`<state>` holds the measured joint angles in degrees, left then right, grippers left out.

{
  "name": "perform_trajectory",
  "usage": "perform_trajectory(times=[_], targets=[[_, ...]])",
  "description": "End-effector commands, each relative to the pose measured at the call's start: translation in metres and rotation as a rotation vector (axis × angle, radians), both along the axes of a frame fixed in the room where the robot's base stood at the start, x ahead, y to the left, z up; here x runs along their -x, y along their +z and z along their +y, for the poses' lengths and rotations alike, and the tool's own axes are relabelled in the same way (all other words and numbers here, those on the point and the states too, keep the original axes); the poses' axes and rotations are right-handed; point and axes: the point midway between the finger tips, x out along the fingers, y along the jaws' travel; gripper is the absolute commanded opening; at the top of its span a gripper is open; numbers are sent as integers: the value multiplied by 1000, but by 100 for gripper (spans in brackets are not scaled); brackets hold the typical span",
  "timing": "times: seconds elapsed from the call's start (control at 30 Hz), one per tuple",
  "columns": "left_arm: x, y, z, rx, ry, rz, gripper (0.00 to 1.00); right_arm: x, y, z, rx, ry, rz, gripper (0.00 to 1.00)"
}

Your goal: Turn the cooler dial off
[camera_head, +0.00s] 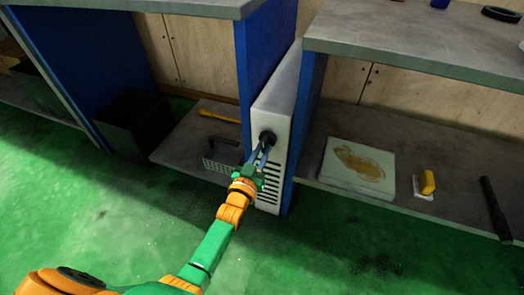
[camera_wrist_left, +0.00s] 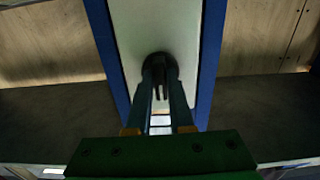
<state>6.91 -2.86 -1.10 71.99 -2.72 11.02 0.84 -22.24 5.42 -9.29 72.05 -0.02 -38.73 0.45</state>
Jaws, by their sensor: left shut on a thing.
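The cooler (camera_head: 275,108) is a tall white box with dark vent slots on its front, standing between blue panels. Its black dial (camera_head: 267,137) is on the upper front face. My left gripper (camera_head: 262,148) reaches the dial from the front, its fingers closed on it. In the left wrist view the cooler's white face (camera_wrist_left: 185,28) fills the middle, and the two fingers (camera_wrist_left: 160,82) are at the dial (camera_wrist_left: 160,62), one on each side of its ridge. The fingers partly cover the dial, and I cannot read any marking on it. My right gripper is not in view.
Blue panels flank the cooler, with grey worktops (camera_head: 420,38) above. The right low shelf holds a stained white board (camera_head: 357,166), a yellow-handled item (camera_head: 427,182) and a dark bar (camera_head: 495,208). A black bin (camera_head: 132,122) stands left. The green floor (camera_head: 330,255) in front is clear.

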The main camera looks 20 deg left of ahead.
Motion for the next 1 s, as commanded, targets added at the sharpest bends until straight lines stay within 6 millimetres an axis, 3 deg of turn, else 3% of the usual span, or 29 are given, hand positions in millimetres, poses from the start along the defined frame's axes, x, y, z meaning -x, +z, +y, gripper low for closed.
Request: perform_trajectory(times=[0.27, 0.3, 0.37, 0.4, 0.7, 1.0], targets=[[1, -2, -1, 3, -1, 5, 0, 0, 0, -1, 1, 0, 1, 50], [1, -2, -1, 2, -1, 5, 31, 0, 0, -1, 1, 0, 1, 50], [1, -2, 0, 2, -1, 4, 47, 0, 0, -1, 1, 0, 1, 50], [0, -1, 0, 2, 0, 3, 50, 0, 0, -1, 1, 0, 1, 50], [5, 1, 0, 0, 0, 2, 50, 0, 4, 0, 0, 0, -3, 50], [63, 1, 2, 1, 0, 5, 50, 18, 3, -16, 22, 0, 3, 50]])
